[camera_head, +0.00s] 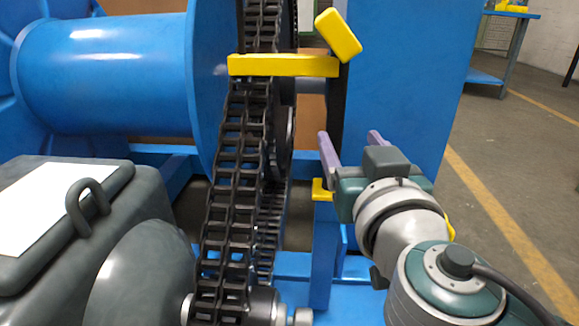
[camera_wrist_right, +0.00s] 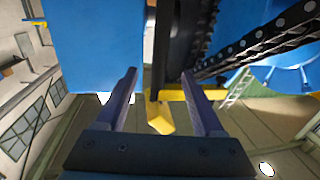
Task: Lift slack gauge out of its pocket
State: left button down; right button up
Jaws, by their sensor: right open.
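My right gripper (camera_head: 352,146) is open, its two purple fingers pointing away from me, and nothing is gripped between them. A yellow bar (camera_head: 283,65) lies across the black chain (camera_head: 236,150), with a tilted yellow block (camera_head: 338,35) at its right end. A dark upright bar (camera_head: 337,112) runs below them. In the right wrist view the yellow block (camera_wrist_right: 160,116) and dark upright (camera_wrist_right: 153,50) appear between the open fingers (camera_wrist_right: 159,72), apart from them. A small yellow piece (camera_head: 321,190) sits on a blue post below the gripper. I cannot tell which yellow part is the slack gauge or its pocket.
A large blue drum (camera_head: 110,75) stands left of the chain and a blue panel (camera_head: 410,70) stands behind the right gripper. A grey motor-like housing (camera_head: 130,230) fills the lower left. Open floor (camera_head: 510,160) lies at right.

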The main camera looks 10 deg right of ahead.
aim_at(337, 124)
jog(key=w, duration=0.5)
jog(key=shift+d+f+b, duration=0.1)
jog(key=shift+d+b, duration=0.05)
jog(key=shift+b, duration=0.25)
jog(key=w, duration=0.1)
jog(key=w+b, duration=0.1)
jog(key=w, duration=0.2)
jog(key=shift+d+f+b, duration=0.25)
jog(key=shift+d+b, duration=0.15)
jog(key=shift+w+r, duration=0.1)
jog(key=shift+w, duration=0.4)
jog(key=shift+s, duration=0.1)
jog(key=shift+c, duration=0.6)
jog(key=c, duration=0.9)
grip_shut()
